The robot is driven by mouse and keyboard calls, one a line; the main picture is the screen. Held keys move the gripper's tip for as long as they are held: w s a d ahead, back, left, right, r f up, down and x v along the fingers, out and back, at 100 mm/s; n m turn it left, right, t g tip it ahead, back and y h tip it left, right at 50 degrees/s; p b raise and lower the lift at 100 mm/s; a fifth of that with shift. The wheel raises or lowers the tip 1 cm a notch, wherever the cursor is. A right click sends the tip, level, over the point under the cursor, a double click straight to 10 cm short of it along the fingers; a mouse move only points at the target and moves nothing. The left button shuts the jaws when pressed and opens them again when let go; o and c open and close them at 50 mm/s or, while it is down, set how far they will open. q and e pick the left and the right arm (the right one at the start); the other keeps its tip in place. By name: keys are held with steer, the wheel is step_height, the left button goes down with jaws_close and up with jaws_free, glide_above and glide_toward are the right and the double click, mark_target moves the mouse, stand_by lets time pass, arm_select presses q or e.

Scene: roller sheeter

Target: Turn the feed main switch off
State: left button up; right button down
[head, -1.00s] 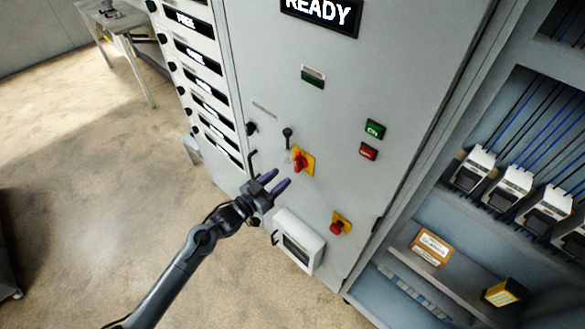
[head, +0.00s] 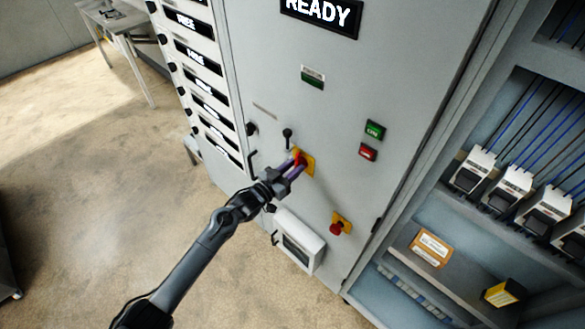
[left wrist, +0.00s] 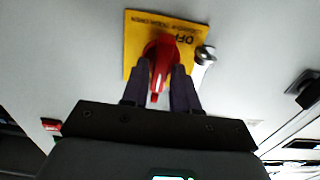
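The feed main switch is a red rotary handle (left wrist: 161,62) on a yellow plate (left wrist: 137,42) on the cabinet door. The plate reads OFF, upside down in the left wrist view. In the head view the red handle (head: 299,158) shows at the tips of my left gripper (head: 293,169). The two purple fingers (left wrist: 162,90) are apart, one on each side of the handle. I cannot tell whether they touch it. The handle's lower end points back between the fingers. My right gripper is not in view.
A lever (head: 287,133) sits just above the plate. A red emergency knob on yellow (head: 337,227) and a white box (head: 299,240) are lower. Green (head: 375,130) and red (head: 367,152) buttons are to the right. An open cabinet bay (head: 440,210) stands at the right.

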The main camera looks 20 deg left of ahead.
arm_select(q)
jaws_close()
steer(key=shift+n, duration=0.3)
steer(key=n+p, duration=0.1)
steer(key=n, duration=0.2)
steer(key=shift+r, duration=0.1)
steer(key=n+p, duration=0.1)
steer(key=n, duration=0.3)
steer(key=shift+w+a, duration=0.1)
steer(key=shift+a, duration=0.05)
steer(key=n+p, duration=0.1)
steer(key=n, duration=0.2)
steer(key=n+p, duration=0.1)
steer(key=n, duration=0.2)
steer(key=n+p, duration=0.1)
steer(key=n, duration=0.3)
steer(key=shift+a+f, duration=0.1)
steer(key=shift+f, duration=0.25)
steer(key=shift+n, duration=0.3)
